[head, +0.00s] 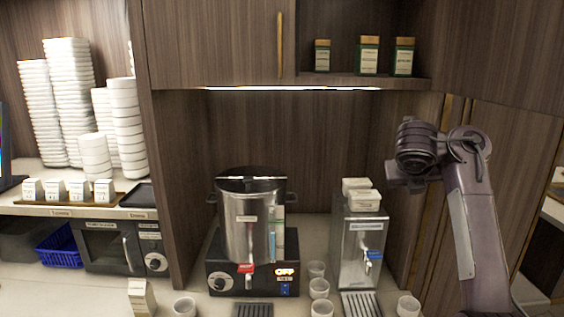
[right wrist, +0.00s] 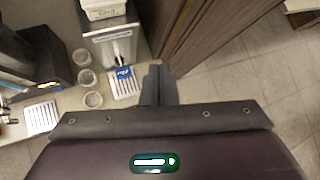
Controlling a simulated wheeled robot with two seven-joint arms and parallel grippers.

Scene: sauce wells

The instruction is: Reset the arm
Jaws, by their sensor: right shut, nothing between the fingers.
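My right arm (head: 468,220) rises at the right of the head view and bends over at the top. Its gripper (head: 404,182) hangs in the air to the right of the water dispenser, pointing away from me. In the right wrist view the right gripper (right wrist: 159,72) has its two dark fingers together with nothing between them, above the counter's edge and the floor. My left gripper is in neither view.
A steel urn (head: 250,222) stands on a black base with an OFF display. A steel dispenser (head: 360,250) with white boxes on top stands beside it. Several white cups (head: 320,288) sit in front. Stacked bowls (head: 70,100) fill the left shelf. Wooden cabinet panels (head: 515,170) stand close behind my arm.

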